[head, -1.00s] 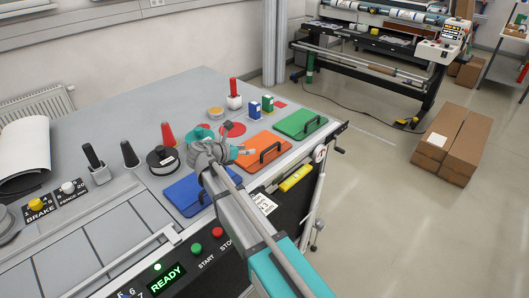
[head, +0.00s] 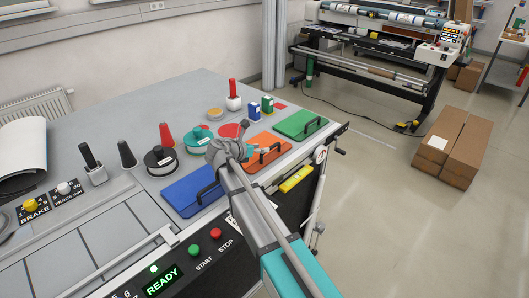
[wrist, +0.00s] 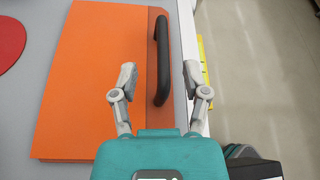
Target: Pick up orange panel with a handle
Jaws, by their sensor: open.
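The orange panel (head: 265,141) lies flat on the grey table near its right edge, between a blue panel (head: 180,196) and a green panel (head: 297,120), each with a black handle. In the wrist view the orange panel (wrist: 95,80) fills the left half, with its black handle (wrist: 161,60) along its right side. My gripper (wrist: 167,75) is open and empty, its two fingertips on either side of the handle's line. In the head view my gripper (head: 243,135) is over the orange panel and hides part of it.
A yellow item (head: 297,178) is on the table's side. Floor to the right is clear up to brown boxes (head: 455,150).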

